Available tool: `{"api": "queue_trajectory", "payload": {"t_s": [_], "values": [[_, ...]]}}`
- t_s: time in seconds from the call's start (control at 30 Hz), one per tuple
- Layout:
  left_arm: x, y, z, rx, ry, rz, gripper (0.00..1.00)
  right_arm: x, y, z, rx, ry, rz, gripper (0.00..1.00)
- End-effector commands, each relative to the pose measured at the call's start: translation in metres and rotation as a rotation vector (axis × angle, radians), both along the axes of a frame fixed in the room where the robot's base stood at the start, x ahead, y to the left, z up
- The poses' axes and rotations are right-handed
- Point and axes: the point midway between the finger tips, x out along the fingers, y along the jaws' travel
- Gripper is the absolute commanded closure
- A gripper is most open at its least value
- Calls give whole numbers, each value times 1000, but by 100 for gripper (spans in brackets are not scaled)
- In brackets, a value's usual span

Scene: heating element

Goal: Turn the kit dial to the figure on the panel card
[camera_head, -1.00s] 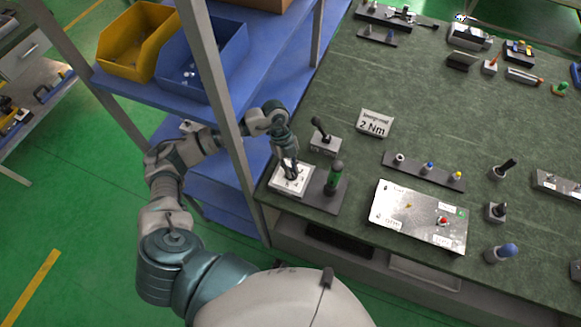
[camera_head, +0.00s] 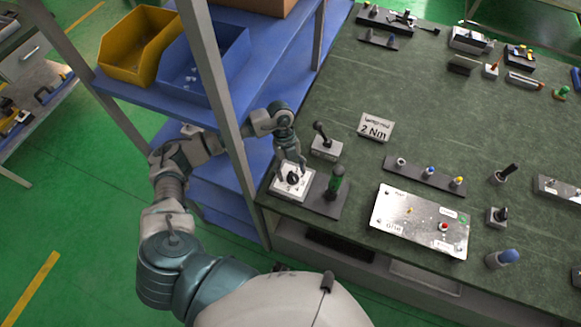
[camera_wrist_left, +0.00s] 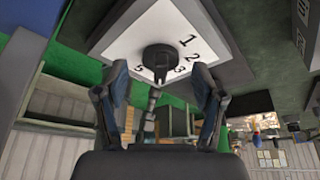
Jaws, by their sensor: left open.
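The kit dial is a black knob (camera_head: 293,178) on a white square face (camera_head: 279,191), at the near left corner of the bench. In the left wrist view the knob (camera_wrist_left: 160,58) shows with the figures 1, 2, 3 and 5 around it; its exact setting is hard to tell. The panel card (camera_head: 376,127) reads "2 Nm" and stands behind the dial to the right. My left gripper (camera_head: 291,168) is open at the dial. In the left wrist view its fingertips (camera_wrist_left: 160,75) stand either side of the knob, apparently clear of it. My right gripper is not in view.
A shelf post (camera_head: 232,130) rises close to my left arm. A silver panel (camera_head: 420,222) lies further right.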

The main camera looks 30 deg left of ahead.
Motion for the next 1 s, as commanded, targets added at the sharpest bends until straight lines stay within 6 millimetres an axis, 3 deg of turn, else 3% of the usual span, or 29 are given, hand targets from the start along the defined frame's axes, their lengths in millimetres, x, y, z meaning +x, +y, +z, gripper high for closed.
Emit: {"api": "queue_trajectory", "payload": {"t_s": [0.03, 0.17, 0.37, 0.7, 1.0], "values": [[0, 0, 1, 0, 0, 0, 31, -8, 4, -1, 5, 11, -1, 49], [5, 4, 12, 0, -2, 1, 31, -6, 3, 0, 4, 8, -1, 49], [19, 23, 48, -1, -3, 6, 31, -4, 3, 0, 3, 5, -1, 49], [76, 87, 45, -3, 0, 5, 31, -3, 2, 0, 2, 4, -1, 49], [93, 106, 44, -3, 0, 0, 31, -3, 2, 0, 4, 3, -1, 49]]}}
